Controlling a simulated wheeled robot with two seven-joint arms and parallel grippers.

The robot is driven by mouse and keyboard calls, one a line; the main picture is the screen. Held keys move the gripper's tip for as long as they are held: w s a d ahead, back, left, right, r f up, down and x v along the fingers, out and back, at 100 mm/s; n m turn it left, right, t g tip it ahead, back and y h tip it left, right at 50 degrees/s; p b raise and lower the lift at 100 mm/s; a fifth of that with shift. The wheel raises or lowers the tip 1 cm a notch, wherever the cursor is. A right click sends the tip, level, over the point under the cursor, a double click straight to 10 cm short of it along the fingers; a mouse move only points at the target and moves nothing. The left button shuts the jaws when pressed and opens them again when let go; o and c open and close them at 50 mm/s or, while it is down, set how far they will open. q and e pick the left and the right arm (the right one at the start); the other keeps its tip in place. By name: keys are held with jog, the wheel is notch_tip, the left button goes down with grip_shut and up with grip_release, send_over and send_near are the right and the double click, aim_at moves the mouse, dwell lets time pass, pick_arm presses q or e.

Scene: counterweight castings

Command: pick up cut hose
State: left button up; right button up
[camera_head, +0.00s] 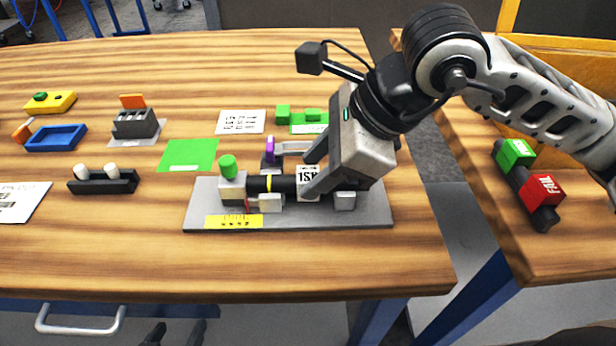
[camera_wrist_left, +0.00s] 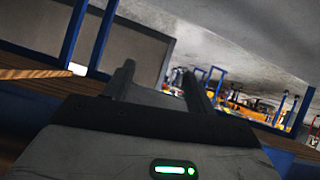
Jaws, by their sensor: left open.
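A black hose (camera_head: 285,184) with a yellow band and a white printed label (camera_head: 308,181) lies across a fixture on a grey plate (camera_head: 370,213). It appears to be the cut hose; its right part is hidden behind my right gripper. My right gripper (camera_head: 308,173) reaches down from the right, its dark fingers at the label. The gap between these fingers, and whether they touch the hose, is unclear. My left gripper (camera_wrist_left: 157,76) shows only in the left wrist view, open and empty, facing the room away from the table.
The fixture has a green knob (camera_head: 228,166) and a clamp with a purple end (camera_head: 270,147). A blue tray (camera_head: 56,138), black holder (camera_head: 103,183) and green mat (camera_head: 188,154) lie left. Green and red FAIL blocks (camera_head: 541,189) stand on the right table. The front table strip is clear.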

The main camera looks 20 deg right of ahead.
jog(key=shift+w+a+f, duration=0.1)
jog(key=shift+a+f, duration=0.1)
jog(key=shift+f, duration=0.25)
jog(key=shift+c, duration=0.2)
jog(key=c, duration=0.5)
jog(key=shift+r, duration=0.15)
